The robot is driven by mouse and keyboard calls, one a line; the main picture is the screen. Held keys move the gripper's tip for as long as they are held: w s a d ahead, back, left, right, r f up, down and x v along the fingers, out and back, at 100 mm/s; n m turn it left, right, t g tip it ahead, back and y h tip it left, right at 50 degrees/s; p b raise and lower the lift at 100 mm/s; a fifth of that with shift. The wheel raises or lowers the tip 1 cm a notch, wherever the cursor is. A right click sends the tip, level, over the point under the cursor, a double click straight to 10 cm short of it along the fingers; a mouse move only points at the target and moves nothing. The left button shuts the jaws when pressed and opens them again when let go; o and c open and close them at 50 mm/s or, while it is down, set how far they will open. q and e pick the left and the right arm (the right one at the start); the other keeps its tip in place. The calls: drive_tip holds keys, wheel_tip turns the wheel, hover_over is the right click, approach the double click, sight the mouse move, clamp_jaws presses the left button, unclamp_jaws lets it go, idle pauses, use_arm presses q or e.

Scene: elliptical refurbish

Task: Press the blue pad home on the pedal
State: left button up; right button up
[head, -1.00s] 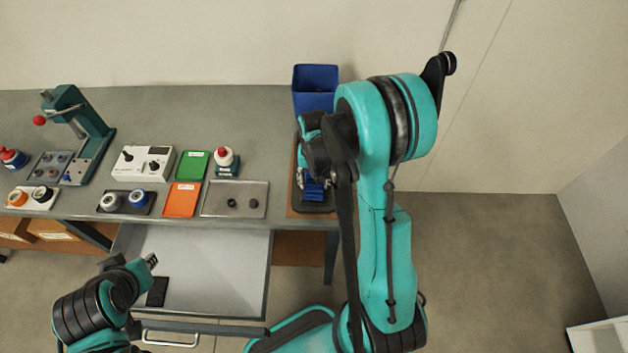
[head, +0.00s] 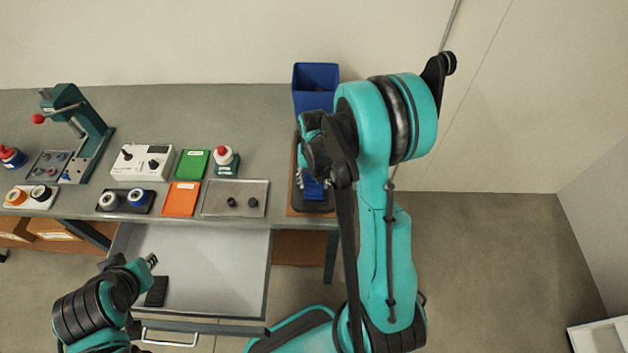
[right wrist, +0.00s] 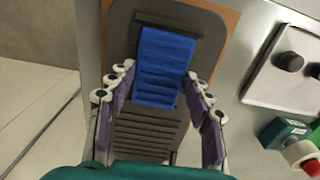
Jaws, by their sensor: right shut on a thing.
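The blue pad (right wrist: 165,68) is ribbed and lies along the dark ribbed pedal (right wrist: 145,135) in the right wrist view. In the head view the pad (head: 313,188) shows just below my right gripper (head: 311,178). My right gripper (right wrist: 160,82) is shut on the pad, with one purple-lined finger at each side. The pad covers the far part of the tread; bare ribs show nearer the wrist. I cannot tell whether the pad is fully seated. My left gripper (head: 152,260) is over the open drawer, away from the pedal; its jaws are too small to read.
The pedal stands on a brown mat (right wrist: 222,14) at the bench's right end. A blue bin (head: 316,76) stands behind it. The open drawer (head: 220,262) holds a black block (head: 157,291).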

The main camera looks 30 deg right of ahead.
drive_tip(key=shift+f+b, duration=0.3)
idle(0.4)
drive_tip(key=o, duration=1.3)
drive_tip(key=shift+c, duration=0.2)
wheel_tip(320, 180, up, 12)
